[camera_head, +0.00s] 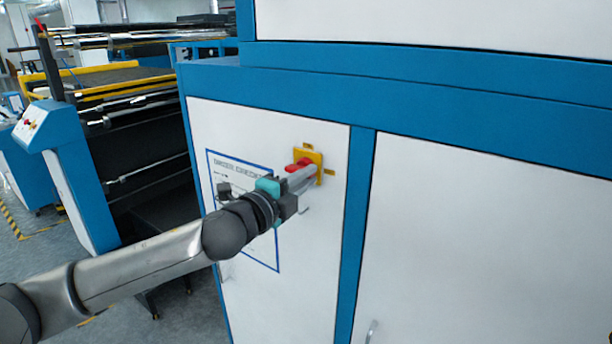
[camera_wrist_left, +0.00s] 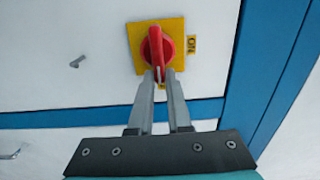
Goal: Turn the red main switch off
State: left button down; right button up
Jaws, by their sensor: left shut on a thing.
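The red main switch (camera_head: 297,166) sits on a yellow square plate (camera_head: 318,161) on the white cabinet door. In the left wrist view the red switch handle (camera_wrist_left: 157,50) stands nearly upright on the yellow plate (camera_wrist_left: 133,38), with a small yellow label (camera_wrist_left: 191,44) beside it. My left gripper (camera_head: 303,178) reaches the switch from the lower left. In the left wrist view its two fingers (camera_wrist_left: 160,76) close on the lower end of the handle and hide part of it. My right gripper is not in view.
A blue-framed printed sheet (camera_head: 270,250) is on the door behind my left arm. The cabinet has blue edges (camera_head: 358,220) and a door handle (camera_head: 371,332) low down. A machine with rollers (camera_head: 135,115) stands at the left, beside a blue and white console (camera_head: 75,165).

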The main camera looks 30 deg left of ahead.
pick_arm(q)
jog(key=shift+f, duration=0.1)
dwell(0.3)
jog(key=c, duration=0.9)
grip_release()
jog(key=shift+o, duration=0.2)
jog(key=shift+s, duration=0.1)
jog(key=shift+s+a+b, duration=0.2)
jog(key=shift+s+b, duration=0.7)
jog(key=shift+s, duration=1.6)
jog(key=p, duration=0.2)
send_near(308, 179)
jog(key=shift+s+a+r, duration=0.1)
jog(key=shift+s, duration=1.35)
jog(key=shift+s+a+r, duration=0.1)
jog(key=shift+s+r, duration=0.05)
jog(key=shift+s, duration=1.3)
jog(key=shift+f, duration=0.1)
